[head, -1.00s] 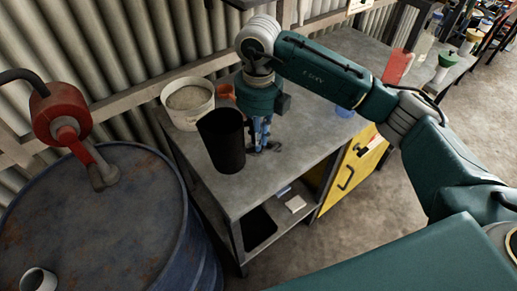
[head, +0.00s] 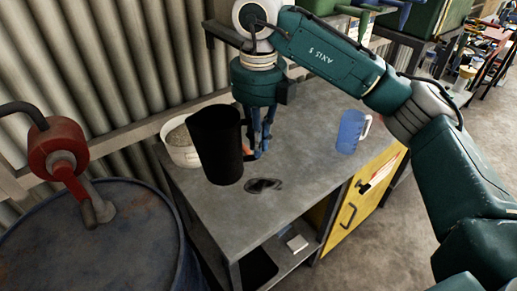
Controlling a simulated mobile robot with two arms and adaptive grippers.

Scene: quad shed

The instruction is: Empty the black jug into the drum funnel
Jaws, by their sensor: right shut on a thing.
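The black jug (head: 216,145) is upright above the left part of the grey workbench (head: 215,205), and seems raised off it. My right gripper (head: 258,145) points down on the jug's right side and is shut on it. The grip point is partly hidden behind the jug. The blue drum (head: 100,250) stands at the lower left, with the jug to its upper right. No funnel shows on the visible part of the drum top. My left gripper is out of view.
A red pump (head: 57,147) stands on the drum's back edge. A white bucket (head: 180,150) of grainy material is behind the jug. A blue measuring jug (head: 351,131) stands at the bench's right, and a dark stain (head: 264,185) marks the top. A corrugated wall runs behind.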

